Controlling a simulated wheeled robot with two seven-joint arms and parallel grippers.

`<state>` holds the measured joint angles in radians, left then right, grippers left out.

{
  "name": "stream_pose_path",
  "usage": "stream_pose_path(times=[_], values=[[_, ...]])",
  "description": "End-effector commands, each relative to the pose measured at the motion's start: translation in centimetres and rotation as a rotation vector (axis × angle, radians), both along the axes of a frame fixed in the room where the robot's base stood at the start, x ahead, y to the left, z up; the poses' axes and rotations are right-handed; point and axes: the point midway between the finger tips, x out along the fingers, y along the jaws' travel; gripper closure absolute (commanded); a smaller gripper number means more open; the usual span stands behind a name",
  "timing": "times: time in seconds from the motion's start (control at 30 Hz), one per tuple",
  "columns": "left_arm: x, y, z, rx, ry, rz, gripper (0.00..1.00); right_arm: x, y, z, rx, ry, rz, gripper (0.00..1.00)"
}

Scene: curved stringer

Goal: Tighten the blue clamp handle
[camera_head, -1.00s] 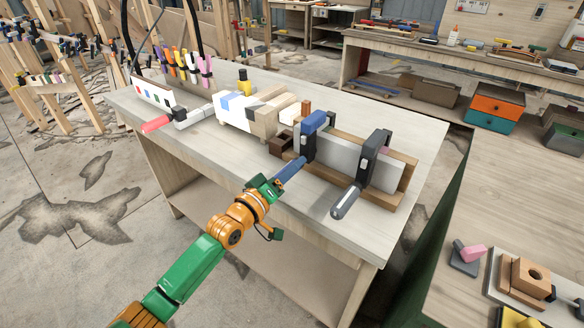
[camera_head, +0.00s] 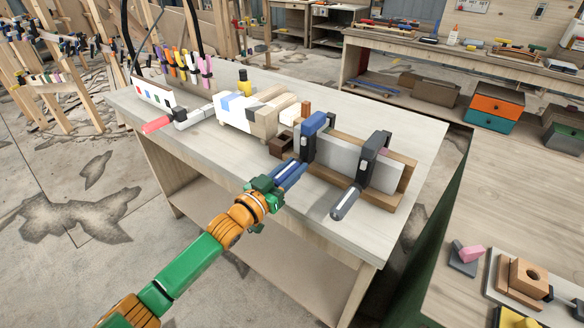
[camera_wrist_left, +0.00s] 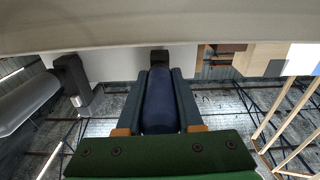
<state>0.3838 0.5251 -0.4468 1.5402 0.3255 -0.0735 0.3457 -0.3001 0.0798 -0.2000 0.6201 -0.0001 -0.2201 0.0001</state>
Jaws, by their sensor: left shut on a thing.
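The blue clamp (camera_head: 312,130) grips a board assembly on the workbench, and its blue handle (camera_head: 288,174) points down and left toward the bench's front edge. My left gripper (camera_head: 282,181) has its fingers on either side of this handle and is shut on it. In the left wrist view the dark blue handle (camera_wrist_left: 160,102) lies lengthwise between the two fingers. A second clamp with a grey handle (camera_head: 346,202) stands to the right on the same assembly; its handle also shows in the left wrist view (camera_wrist_left: 28,102). My right gripper is out of view.
The pale workbench (camera_head: 310,222) has free room along its front. A brown block (camera_head: 281,143) sits close behind the blue handle. A side bench (camera_head: 470,210) stands at right.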

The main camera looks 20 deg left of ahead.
Motion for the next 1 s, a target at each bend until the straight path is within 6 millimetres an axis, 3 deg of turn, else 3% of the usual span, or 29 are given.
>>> stream_pose_path(times=[0.7,0.73,0.8,1.0], values=[[-0.01,-0.04,0.0,0.06,-0.022,0.001,1.0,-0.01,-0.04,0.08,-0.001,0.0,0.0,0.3],[-0.01,-0.03,0.0,0.06,-0.022,0.001,0.56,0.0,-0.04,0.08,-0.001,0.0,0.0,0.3],[-0.01,-0.03,-0.01,0.06,-0.022,0.001,0.38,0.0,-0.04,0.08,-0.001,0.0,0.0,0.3],[-0.01,-0.02,-0.01,0.059,-0.022,0.001,0.34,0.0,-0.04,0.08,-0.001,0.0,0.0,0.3]])
